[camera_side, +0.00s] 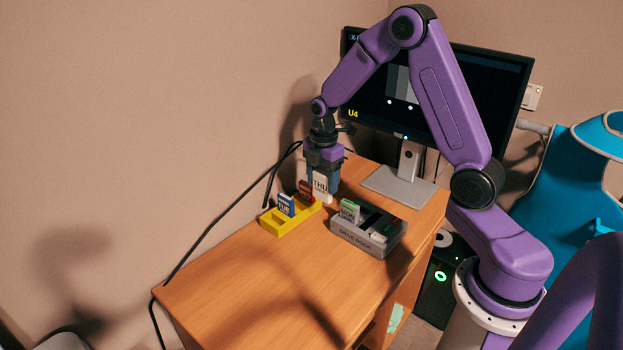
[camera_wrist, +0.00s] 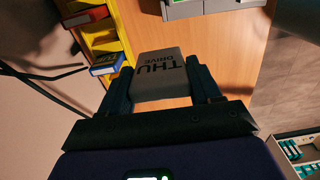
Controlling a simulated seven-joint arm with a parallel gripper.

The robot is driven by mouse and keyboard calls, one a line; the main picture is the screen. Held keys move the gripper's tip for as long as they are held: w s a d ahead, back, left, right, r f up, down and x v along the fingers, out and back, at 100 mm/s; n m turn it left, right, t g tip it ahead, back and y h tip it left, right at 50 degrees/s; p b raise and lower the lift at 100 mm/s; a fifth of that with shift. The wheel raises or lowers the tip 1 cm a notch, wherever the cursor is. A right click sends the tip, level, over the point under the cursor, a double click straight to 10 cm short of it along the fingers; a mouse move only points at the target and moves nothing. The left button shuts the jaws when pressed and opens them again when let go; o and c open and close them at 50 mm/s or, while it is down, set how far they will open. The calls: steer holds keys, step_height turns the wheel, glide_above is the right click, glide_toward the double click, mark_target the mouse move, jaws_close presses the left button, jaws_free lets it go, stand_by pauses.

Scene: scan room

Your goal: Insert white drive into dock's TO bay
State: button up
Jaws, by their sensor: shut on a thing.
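The white drive (camera_side: 320,183), marked THU, is in my gripper (camera_side: 322,175), which is shut on it above the desk. In the wrist view the drive (camera_wrist: 160,72) sits between the two dark fingers of my gripper (camera_wrist: 162,85), with its THU DRIVE label upside down. The grey drive dock (camera_side: 352,240) stands on the desk to the right of the held drive, apart from it. A drive labelled MON (camera_side: 349,211) stands in the dock's left part, and a pale drive (camera_side: 379,238) shows at its right. The dock's edge (camera_wrist: 212,8) shows in the wrist view; the TO label is not readable.
A yellow rack (camera_side: 282,226) left of the dock holds a blue TUE drive (camera_side: 286,205) and a dark red drive (camera_side: 306,191). A monitor (camera_side: 440,90) stands behind on its grey base (camera_side: 398,187). The front of the wooden desk (camera_side: 260,295) is clear.

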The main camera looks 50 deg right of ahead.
steer(key=shift+s+a+r, duration=0.15)
steer(key=shift+s+r, duration=0.3)
steer(key=shift+s, duration=0.65)
steer(key=s+d+f, duration=0.2)
steer(key=s+d, duration=0.1)
steer(key=d, duration=0.9)
steer(key=shift+s+d+f, duration=0.1)
steer(key=shift+d+f, duration=0.05)
steer(key=shift+f, duration=3.55)
steer(key=shift+f, duration=1)
steer(key=o, duration=1.4)
steer(key=shift+c, duration=0.2)
